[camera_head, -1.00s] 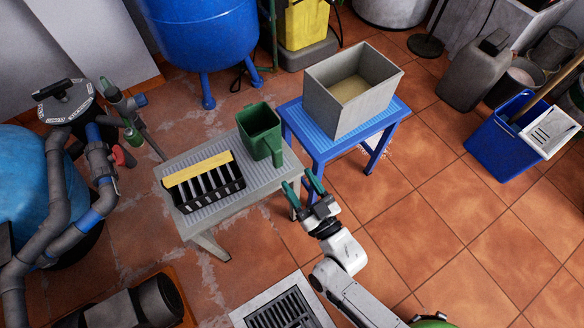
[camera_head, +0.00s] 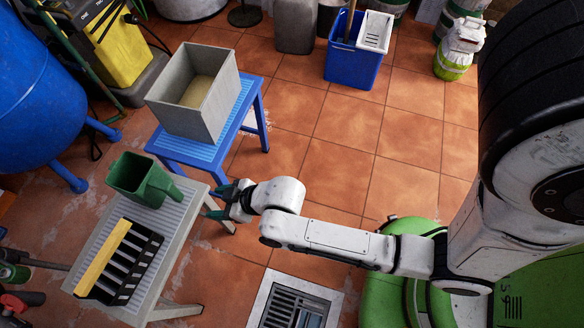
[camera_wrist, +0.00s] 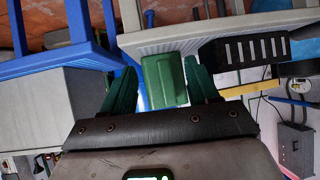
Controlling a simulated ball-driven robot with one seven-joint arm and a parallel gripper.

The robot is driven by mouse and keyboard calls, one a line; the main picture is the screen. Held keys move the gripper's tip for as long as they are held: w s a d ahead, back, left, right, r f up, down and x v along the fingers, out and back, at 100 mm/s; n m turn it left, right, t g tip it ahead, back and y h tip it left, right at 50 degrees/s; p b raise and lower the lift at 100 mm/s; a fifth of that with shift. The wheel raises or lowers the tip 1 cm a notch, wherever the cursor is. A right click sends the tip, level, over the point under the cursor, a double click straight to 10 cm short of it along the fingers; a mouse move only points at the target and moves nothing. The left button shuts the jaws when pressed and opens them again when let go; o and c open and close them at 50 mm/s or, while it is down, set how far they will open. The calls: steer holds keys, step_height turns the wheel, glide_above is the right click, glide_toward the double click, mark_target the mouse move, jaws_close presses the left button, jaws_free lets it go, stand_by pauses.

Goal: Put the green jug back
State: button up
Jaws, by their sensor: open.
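The green jug (camera_head: 142,180) stands upright on the grey ribbed bench (camera_head: 190,212), its handle side facing my gripper. My gripper (camera_head: 215,202) is open and empty at the bench's right edge, a short way from the jug. In the wrist view the jug (camera_wrist: 163,80) shows between the two green fingers of my gripper (camera_wrist: 162,75), with a gap beyond the fingertips that is hard to judge. The jug's far side is hidden.
A black slotted rack with a yellow bar (camera_head: 103,258) sits on the bench beside the jug. A grey open box (camera_head: 218,117) stands on a blue stool (camera_head: 186,150) behind. A floor drain (camera_head: 262,300) lies in front.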

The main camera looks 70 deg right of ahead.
steer(key=s+d+r+g+h, duration=0.1)
steer(key=s+d+r+g, duration=0.1)
steer(key=s+g, duration=0.3)
steer(key=s+d+r+m+g, duration=0.1)
steer(key=s+d+r+g, duration=0.2)
steer(key=s, duration=0.9)
steer(key=shift+d+m+g+h, duration=0.3)
steer(key=shift+d+g+h, duration=0.1)
steer(key=shift+d+g, duration=0.4)
steer(key=shift+a, duration=0.15)
step_height(320, 180, up, 14)
steer(key=p, duration=1.3)
steer(key=shift+f, duration=0.25)
